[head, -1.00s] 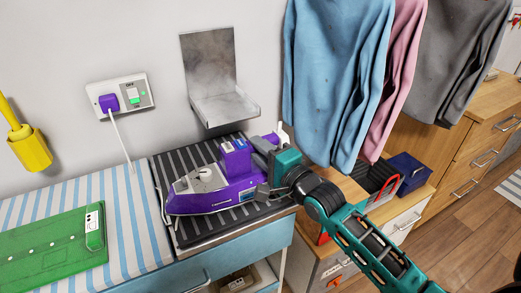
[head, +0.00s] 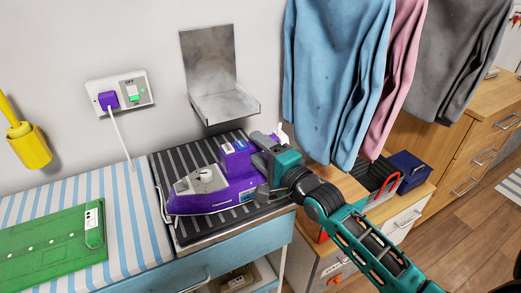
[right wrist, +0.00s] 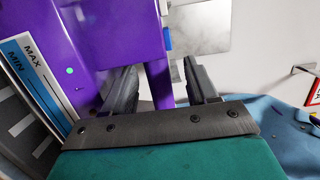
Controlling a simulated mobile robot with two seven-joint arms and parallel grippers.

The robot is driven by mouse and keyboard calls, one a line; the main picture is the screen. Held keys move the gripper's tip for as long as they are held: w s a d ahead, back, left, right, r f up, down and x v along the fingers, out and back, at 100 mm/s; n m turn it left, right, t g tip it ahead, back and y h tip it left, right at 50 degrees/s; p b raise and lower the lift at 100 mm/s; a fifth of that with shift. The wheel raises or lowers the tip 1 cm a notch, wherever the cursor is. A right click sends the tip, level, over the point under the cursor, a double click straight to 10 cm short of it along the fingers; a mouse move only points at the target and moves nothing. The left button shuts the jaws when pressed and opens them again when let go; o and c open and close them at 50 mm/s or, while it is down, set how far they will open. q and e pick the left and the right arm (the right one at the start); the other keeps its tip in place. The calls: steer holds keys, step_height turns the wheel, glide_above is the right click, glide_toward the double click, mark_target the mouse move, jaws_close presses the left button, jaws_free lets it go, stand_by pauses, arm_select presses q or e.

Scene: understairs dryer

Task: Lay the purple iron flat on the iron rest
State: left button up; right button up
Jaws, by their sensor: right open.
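The purple iron (head: 225,190) lies flat on a black ribbed pad (head: 168,170), which looks like the iron rest, at the right end of the board. Its nose points left and its heel faces my right gripper (head: 262,167). My right gripper is open, with its fingers on either side of the purple handle part (right wrist: 159,82). In the right wrist view the iron body (right wrist: 105,35) with its MIN/MAX water scale fills the left side. A gap shows between the handle part and the right finger; contact with the left finger is unclear. My left gripper is not in view.
A metal wall bracket (head: 222,105) hangs empty above the iron. A blue sweater (head: 333,80) hangs close to my right gripper. A socket (head: 120,93) with a purple plug and white cord is at left.

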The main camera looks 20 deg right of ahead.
steer(key=v, duration=1.3)
steer(key=shift+f, duration=0.1)
steer(key=s+a+f+n+g+h, duration=0.1)
steer(key=s+a+f+n+g, duration=0.2)
steer(key=f+n, duration=0.6)
steer(key=s+a+f+n+g, duration=0.3)
steer(key=s+a+f+n, duration=0.2)
steer(key=f+n, duration=0.4)
step_height(320, 180, down, 3)
steer(key=shift+s+r+g+h, duration=0.1)
steer(key=shift+s+g+h, duration=0.2)
steer(key=shift+g+h, duration=0.1)
steer(key=shift+a, duration=0.1)
